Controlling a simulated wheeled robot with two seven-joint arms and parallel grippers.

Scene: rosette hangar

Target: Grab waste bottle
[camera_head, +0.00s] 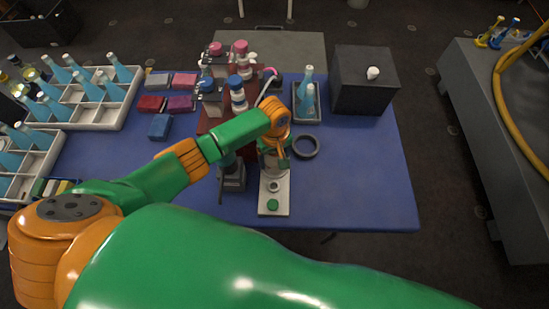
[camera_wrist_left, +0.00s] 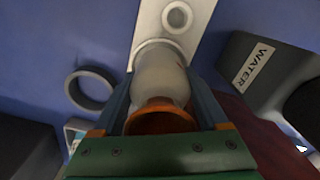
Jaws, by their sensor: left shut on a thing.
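The waste bottle (camera_wrist_left: 160,74) is a translucent vessel with an orange-brown mouth in the left wrist view. It sits between the two fingers of my left gripper (camera_head: 273,152), which is shut on it. In the head view only part of the bottle (camera_head: 272,168) shows below the gripper. Its lower end is at the white strip (camera_head: 272,203) with a grey ring and a green round spot; I cannot tell if it touches the strip. My right gripper is not in view.
A black ring (camera_head: 306,147) lies right of the gripper. A dark container labelled WATER (camera_wrist_left: 252,68) stands close on the other side. A tray with blue bottles (camera_head: 307,117) and a black box (camera_head: 364,82) are behind. The blue table (camera_head: 365,185) is clear at front right.

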